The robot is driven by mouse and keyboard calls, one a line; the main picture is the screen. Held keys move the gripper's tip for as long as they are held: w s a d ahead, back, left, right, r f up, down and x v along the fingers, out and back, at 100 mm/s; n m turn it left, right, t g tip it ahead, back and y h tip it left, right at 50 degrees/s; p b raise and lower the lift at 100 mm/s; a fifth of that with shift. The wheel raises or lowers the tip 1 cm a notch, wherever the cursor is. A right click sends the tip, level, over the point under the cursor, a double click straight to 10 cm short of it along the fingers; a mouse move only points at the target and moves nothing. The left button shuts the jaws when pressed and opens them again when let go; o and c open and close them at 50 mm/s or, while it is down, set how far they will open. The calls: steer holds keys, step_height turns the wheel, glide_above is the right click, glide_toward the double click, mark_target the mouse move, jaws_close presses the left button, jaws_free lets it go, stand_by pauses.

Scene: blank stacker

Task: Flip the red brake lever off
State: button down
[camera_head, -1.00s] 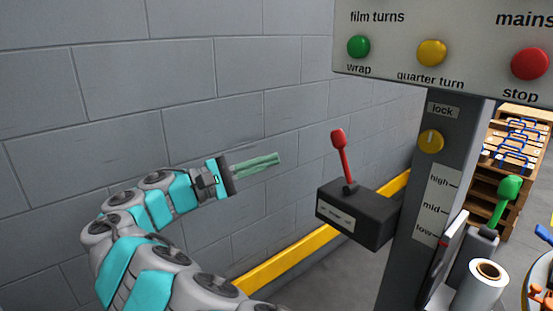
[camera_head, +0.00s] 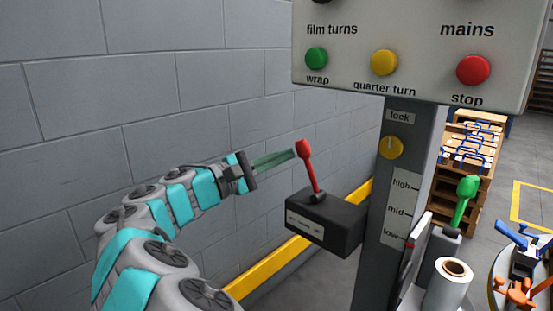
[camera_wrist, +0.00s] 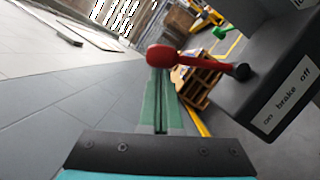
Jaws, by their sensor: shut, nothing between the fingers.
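The red brake lever (camera_head: 307,166) stands up from a dark box (camera_head: 325,220) and leans a little to the left in the head view. In the wrist view the lever (camera_wrist: 190,58) has its round knob just beyond my fingertips, and the box's label (camera_wrist: 287,97) reads "on brake off". The lever leans toward the "on" side there. My gripper (camera_head: 291,154) has green fingers shut together with nothing between them. Its tips are close beside the lever's knob; I cannot tell whether they touch. The gripper also shows in the wrist view (camera_wrist: 158,85).
A grey post (camera_head: 385,200) with a yellow lock knob (camera_head: 391,147) stands right of the box. A control panel (camera_head: 420,40) with buttons hangs above. A green lever (camera_head: 466,190) and a white roll (camera_head: 449,284) are farther right. A grey wall (camera_head: 130,110) runs behind my arm.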

steer(key=shift+s+d+r+m+b, duration=0.25)
steer(key=shift+d+r+m+b, duration=0.1)
steer(key=shift+m, duration=0.25)
steer(key=s+d+r+m+g+y+b, duration=0.1)
steer(key=s+d+m+g+y+b, duration=0.1)
steer(key=s+d+m+b, duration=0.3)
steer(key=shift+s+d+r+m+b, duration=0.3)
steer(key=shift+d+m+b, duration=0.65)
steer(key=shift+m+b, duration=0.85)
steer(key=shift+r+m, duration=0.1)
steer(key=shift+m, duration=0.2)
